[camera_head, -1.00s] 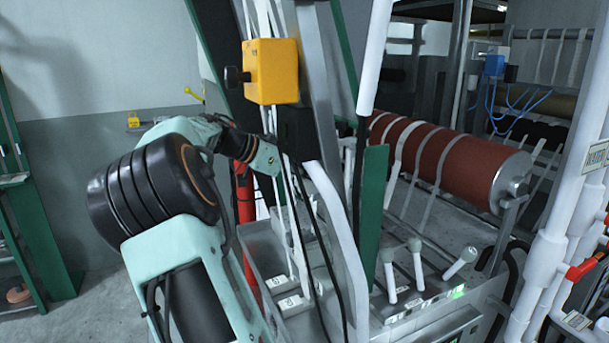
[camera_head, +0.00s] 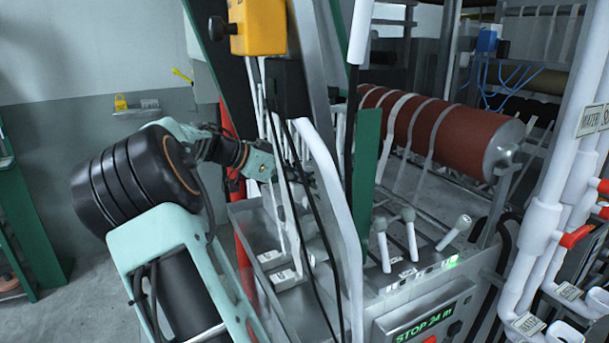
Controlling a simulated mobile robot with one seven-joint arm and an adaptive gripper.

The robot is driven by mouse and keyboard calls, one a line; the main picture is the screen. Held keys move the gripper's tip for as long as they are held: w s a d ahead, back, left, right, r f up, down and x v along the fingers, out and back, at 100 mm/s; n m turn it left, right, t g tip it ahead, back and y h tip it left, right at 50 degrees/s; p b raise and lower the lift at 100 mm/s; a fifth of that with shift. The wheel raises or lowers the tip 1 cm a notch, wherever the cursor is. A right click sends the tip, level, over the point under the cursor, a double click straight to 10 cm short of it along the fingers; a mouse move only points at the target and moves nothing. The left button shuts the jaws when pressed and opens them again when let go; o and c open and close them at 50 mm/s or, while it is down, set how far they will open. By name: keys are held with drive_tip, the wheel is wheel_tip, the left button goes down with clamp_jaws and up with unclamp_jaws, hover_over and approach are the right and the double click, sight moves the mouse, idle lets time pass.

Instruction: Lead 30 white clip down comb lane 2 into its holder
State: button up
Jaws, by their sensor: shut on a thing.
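My gripper (camera_head: 302,179) is at the end of my arm, behind the black cables and beside the thick white tube in the head view. It is small, dark and partly hidden. It is shut, by its look on the white clip, but the clip itself is too small and covered to make out. Thin pale strands (camera_head: 272,190) run down by the gripper into a grey metal tray (camera_head: 240,215). Two white labelled blocks (camera_head: 270,257) (camera_head: 285,276) sit low in this tray. The comb lanes and the clip's holder cannot be told apart clearly.
A yellow box (camera_head: 258,27) with a black knob hangs above. The white tube (camera_head: 333,190) and a green post (camera_head: 364,165) stand close right of the gripper. Several levers (camera_head: 409,235) and a lit display (camera_head: 422,326) are at right. A red-brown roller (camera_head: 440,130) lies behind.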

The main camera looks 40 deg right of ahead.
drive_tip(key=shift+w+f+b, duration=0.2)
drive_tip(key=shift+f+b, duration=5.25)
drive_tip(key=shift+f, duration=0.45)
drive_tip(key=o, duration=1.2)
drive_tip(key=shift+o, duration=0.2)
